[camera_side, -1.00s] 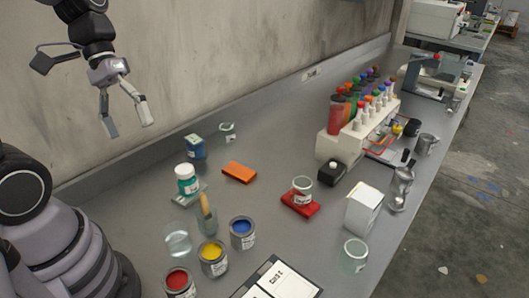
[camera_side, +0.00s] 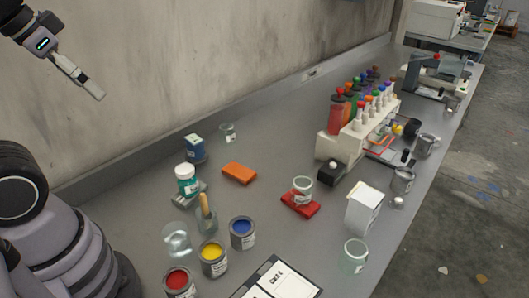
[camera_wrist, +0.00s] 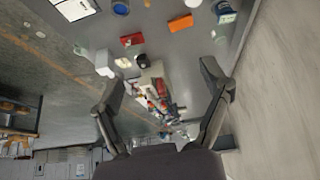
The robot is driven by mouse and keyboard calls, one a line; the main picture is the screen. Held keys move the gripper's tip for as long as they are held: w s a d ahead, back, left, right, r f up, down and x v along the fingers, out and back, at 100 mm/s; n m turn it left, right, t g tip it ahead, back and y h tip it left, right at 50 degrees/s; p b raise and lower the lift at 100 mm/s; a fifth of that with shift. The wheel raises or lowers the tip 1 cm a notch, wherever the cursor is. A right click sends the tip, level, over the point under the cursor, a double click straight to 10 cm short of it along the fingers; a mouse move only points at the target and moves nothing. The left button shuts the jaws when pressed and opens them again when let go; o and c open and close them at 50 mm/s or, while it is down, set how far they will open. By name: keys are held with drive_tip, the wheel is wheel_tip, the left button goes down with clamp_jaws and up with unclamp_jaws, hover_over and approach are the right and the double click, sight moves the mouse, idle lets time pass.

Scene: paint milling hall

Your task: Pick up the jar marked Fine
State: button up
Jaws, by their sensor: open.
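Three small clear glass jars with white labels stand on the grey bench. One jar (camera_side: 227,130) is at the back by the wall, one (camera_side: 302,187) is on a red block (camera_side: 300,204), and one (camera_side: 354,257) is near the front edge. Their label print is too small to read, so I cannot tell which is marked Fine. My gripper (camera_side: 92,88) is high at the upper left in the side view, well away from every jar. In the wrist view my gripper (camera_wrist: 163,88) has its two fingers spread with nothing held between them.
Paint cans, red (camera_side: 179,282), yellow (camera_side: 213,259) and blue (camera_side: 243,232), stand at the front. A bottle rack (camera_side: 341,148) is farther back. The wall bounds the bench.

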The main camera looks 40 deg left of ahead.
drive_tip(key=shift+o, duration=0.2)
drive_tip(key=shift+o, duration=0.9)
